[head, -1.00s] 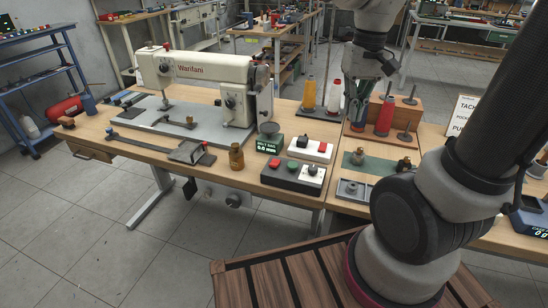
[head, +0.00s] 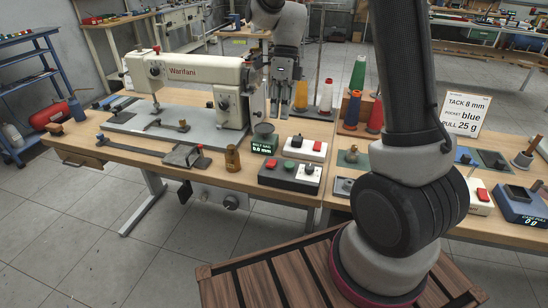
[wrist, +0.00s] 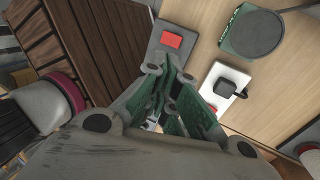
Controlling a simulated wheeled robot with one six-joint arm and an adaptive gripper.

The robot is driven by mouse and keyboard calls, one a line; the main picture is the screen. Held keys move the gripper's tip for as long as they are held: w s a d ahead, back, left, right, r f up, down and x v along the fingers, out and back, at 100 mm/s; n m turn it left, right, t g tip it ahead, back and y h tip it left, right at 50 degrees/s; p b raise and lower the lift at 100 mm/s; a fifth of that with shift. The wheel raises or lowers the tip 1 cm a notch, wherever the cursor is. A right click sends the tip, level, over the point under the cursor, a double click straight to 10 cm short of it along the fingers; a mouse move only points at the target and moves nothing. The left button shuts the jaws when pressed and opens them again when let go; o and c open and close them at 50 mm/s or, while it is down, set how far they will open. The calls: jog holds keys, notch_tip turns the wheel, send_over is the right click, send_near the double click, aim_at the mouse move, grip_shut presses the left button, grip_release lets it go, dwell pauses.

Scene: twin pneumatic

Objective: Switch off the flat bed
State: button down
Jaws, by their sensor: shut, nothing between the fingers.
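The sewing machine (head: 190,70) marked "Warifani" stands on its grey bed plate (head: 120,122) on the bench. Right of it, a dark box (head: 272,175) carries a red button (head: 289,164), a green button and a dark knob. Behind that, a white box (head: 322,155) carries a black knob (head: 297,141) and a red button (head: 317,146). No label tells which switch belongs to which machine. My gripper (head: 280,114) is shut and empty, pointing down above and behind the boxes. In the wrist view its green fingers hide part of the dark box; its red button (wrist: 172,40) and the black knob (wrist: 232,88) show.
Thread cones (head: 352,108) stand to the right, with a sign (head: 463,113) further right.

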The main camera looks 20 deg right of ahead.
dwell(0.4)
send_near(274, 172)
jog(key=x, duration=0.5)
jog(key=shift+f, duration=0.2)
jog(key=shift+s+a+f, duration=0.25)
jog(key=shift+f, duration=0.1)
jog(key=shift+w+d, duration=0.1)
jog(key=shift+w, duration=0.05)
jog(key=shift+w+d+r, duration=0.15)
jog(key=shift+w+d, duration=0.25)
jog(key=shift+w, duration=0.15)
